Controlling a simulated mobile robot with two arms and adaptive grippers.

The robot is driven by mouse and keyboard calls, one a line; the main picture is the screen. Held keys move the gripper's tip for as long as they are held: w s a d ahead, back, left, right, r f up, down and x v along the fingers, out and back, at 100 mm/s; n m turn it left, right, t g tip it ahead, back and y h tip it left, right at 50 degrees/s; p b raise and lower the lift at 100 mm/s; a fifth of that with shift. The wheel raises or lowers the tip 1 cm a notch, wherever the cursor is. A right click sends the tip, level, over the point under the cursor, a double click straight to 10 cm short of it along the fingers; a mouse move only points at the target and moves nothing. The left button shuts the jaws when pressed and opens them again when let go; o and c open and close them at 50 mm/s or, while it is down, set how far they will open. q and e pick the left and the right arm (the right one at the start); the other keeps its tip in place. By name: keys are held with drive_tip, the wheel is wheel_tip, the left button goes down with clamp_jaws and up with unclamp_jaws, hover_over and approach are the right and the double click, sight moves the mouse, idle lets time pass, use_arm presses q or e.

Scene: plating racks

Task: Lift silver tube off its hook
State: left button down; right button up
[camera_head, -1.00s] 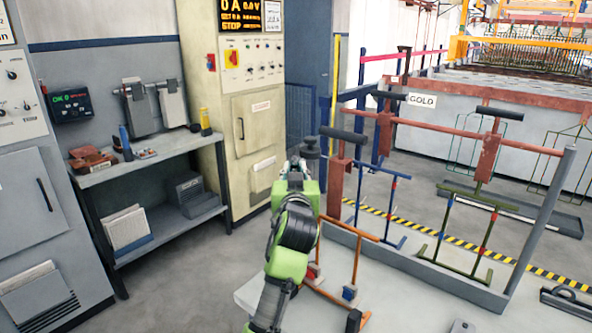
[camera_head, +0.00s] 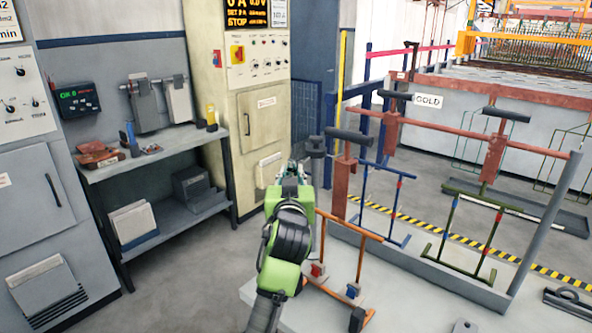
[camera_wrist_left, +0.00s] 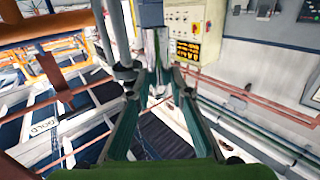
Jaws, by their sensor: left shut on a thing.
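In the left wrist view the fingers (camera_wrist_left: 157,72) come together on a narrow grey piece, which I take to be the silver tube (camera_wrist_left: 163,42). Only a little of it shows, and whether it touches its hook is hidden. A grey cylinder with a collar (camera_wrist_left: 122,45) stands close beside the fingers in the wrist view. My right gripper is not in view.
Red-brown hook posts carry a blue rack (camera_head: 387,165) and a green rack (camera_head: 480,205) to the right. An orange rack (camera_head: 350,230) stands close to my left arm. A shelf bench (camera_head: 150,160) and control cabinets are at the left, with open floor between.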

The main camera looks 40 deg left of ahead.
use_arm(q)
drive_tip(key=shift+s+a+r+p, duration=0.15)
drive_tip(key=shift+s+p, duration=0.25)
drive_tip(key=shift+s, duration=0.85)
drive_tip(key=shift+s+r+p, duration=0.15)
drive_tip(key=shift+s+p, duration=0.25)
drive_tip(key=shift+s, duration=0.85)
